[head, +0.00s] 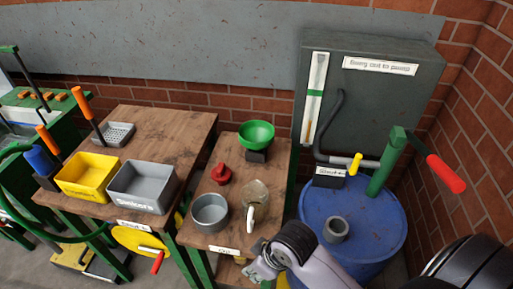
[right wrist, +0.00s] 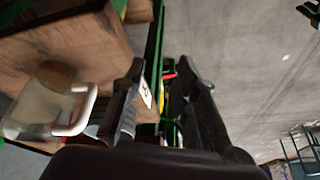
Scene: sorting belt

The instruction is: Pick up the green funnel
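The green funnel (head: 256,134) sits wide end up in a small black holder (head: 256,156) at the back of the narrow wooden table. My right gripper (head: 256,266) is low at the front edge of that table, well in front of the funnel and apart from it. In the right wrist view its two fingers (right wrist: 161,70) are spread with nothing held between them. The funnel does not show in the right wrist view. My left gripper is in neither view.
A glass jug (head: 256,196) with a white handle, a grey pot (head: 210,212) and a red object (head: 221,174) share the table. A blue drum (head: 375,222) stands to the right. Yellow (head: 84,178) and grey bins (head: 144,187) are on the left table.

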